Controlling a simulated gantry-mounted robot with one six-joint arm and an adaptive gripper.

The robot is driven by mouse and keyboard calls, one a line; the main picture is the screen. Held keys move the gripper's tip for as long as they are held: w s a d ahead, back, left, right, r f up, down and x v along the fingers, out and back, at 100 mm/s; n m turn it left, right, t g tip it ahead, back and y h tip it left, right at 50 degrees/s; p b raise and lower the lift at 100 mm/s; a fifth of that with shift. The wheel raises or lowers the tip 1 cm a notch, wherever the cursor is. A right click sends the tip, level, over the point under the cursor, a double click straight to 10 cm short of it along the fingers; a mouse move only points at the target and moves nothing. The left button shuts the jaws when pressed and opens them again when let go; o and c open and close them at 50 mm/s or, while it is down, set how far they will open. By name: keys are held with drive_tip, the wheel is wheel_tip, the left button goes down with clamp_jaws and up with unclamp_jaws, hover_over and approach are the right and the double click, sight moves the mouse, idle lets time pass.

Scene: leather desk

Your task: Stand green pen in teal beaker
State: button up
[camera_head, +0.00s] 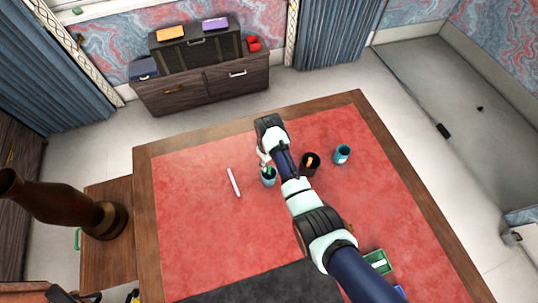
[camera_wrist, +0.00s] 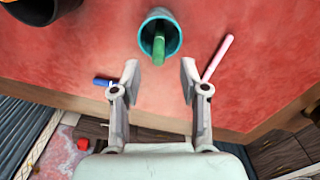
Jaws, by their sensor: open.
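A teal beaker (camera_head: 269,182) stands on the red leather desk top, just below my gripper (camera_head: 264,161). In the wrist view the teal beaker (camera_wrist: 144,40) is seen from above, with the green pen (camera_wrist: 159,50) inside it. The green pen's near end sticks up at the rim on the side towards my gripper. My gripper (camera_wrist: 160,77) is open, its fingertips apart with nothing held between them. The pen's lower end is hidden inside the beaker.
A dark cup (camera_head: 311,167) and another teal cup (camera_head: 342,155) stand to the right. A pink pen (camera_head: 234,182) lies left of the beaker. A small blue object (camera_wrist: 102,82) lies by one finger. A green box (camera_head: 377,262) sits near the right edge.

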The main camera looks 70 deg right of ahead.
wheel_tip(320, 180, up, 10)
drive_tip(key=shift+r, duration=0.15)
idle(1.2)
